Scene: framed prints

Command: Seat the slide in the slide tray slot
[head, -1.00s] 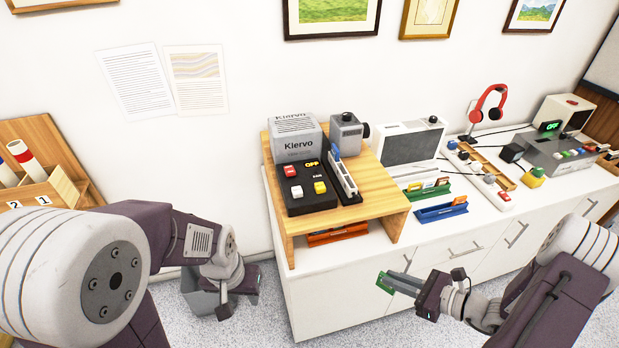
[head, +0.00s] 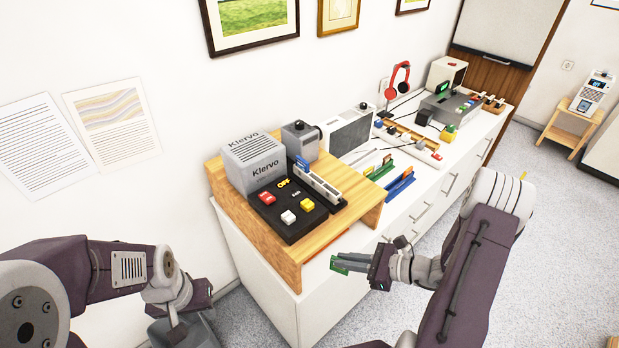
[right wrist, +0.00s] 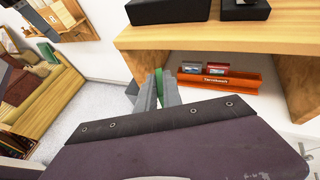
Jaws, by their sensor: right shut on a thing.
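My right gripper (head: 352,263) is shut on a small green-framed slide (head: 338,267). It holds the slide in the air in front of the white cabinet, below and right of the wooden stand. In the right wrist view only a green edge of the slide (right wrist: 158,80) shows between the fingers (right wrist: 154,96). A long grey slotted slide tray (head: 322,188) lies along the right side of the Kiervo projector (head: 262,170) on the stand. A blue piece stands at the tray's far end. My left gripper (head: 177,322) hangs low at the lower left; its jaws are unclear.
The wooden stand (head: 355,222) has an open space underneath, with an orange rack (right wrist: 215,86) holding slides. Green (head: 379,170) and blue (head: 399,185) racks stand right of it on the white cabinet (head: 255,268). Open floor lies to the right.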

